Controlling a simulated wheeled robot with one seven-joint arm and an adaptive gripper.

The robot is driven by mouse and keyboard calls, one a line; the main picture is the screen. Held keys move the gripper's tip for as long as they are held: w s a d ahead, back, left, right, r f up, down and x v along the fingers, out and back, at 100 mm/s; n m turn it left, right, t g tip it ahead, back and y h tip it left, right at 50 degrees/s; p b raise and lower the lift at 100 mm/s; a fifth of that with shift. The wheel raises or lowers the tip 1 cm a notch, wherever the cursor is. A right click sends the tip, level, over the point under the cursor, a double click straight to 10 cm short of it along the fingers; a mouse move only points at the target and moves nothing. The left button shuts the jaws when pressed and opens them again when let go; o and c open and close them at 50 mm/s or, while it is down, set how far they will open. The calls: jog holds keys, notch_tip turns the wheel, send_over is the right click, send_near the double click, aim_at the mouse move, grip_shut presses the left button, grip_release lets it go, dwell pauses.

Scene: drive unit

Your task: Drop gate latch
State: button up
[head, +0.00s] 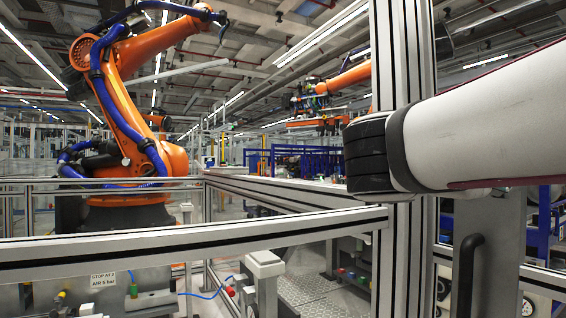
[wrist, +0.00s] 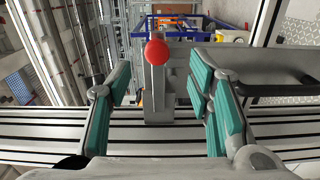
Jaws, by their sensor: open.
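The gate latch (wrist: 158,95) shows in the wrist view as a grey upright piece on the aluminium rail, topped by a red ball knob (wrist: 157,53). My gripper (wrist: 161,72) is open, with teal pads on both sides of the latch. The knob lies between the fingers in the picture, near the level of their tips. There is a gap on each side, and no pad appears to touch it. In the head view my white arm reaches in from the right to the post, but the gripper and latch cannot be made out there.
A silver upright post (head: 395,250) and a long horizontal rail (head: 250,232) form the fence. A black handle (head: 463,275) sits on a grey panel at lower right. An orange robot arm (head: 150,150) stands behind the fence at left.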

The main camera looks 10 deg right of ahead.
jog(key=shift+v, duration=1.8)
jog(key=s+f+m+g+y, duration=0.1)
jog(key=s+f+g+y, duration=0.15)
jog(key=s+f, duration=0.45)
jog(key=s+f+m+g+y, duration=0.15)
jog(key=f+y, duration=0.25)
jog(key=f, duration=0.7)
jog(key=s+a+f+m+g+y, duration=0.1)
jog(key=s+a+f+y, duration=0.45)
jog(key=f, duration=0.25)
jog(key=s+a+f+g+y, duration=0.1)
jog(key=s+a+f+y, duration=0.3)
jog(key=a+f, duration=0.3)
notch_tip(320, 180, up, 26)
jog(key=t+y+p, duration=0.1)
jog(key=t+p, duration=0.3)
jog(key=p, duration=2)
jog(key=shift+s+a+p, duration=0.15)
jog(key=shift+s+p, duration=0.2)
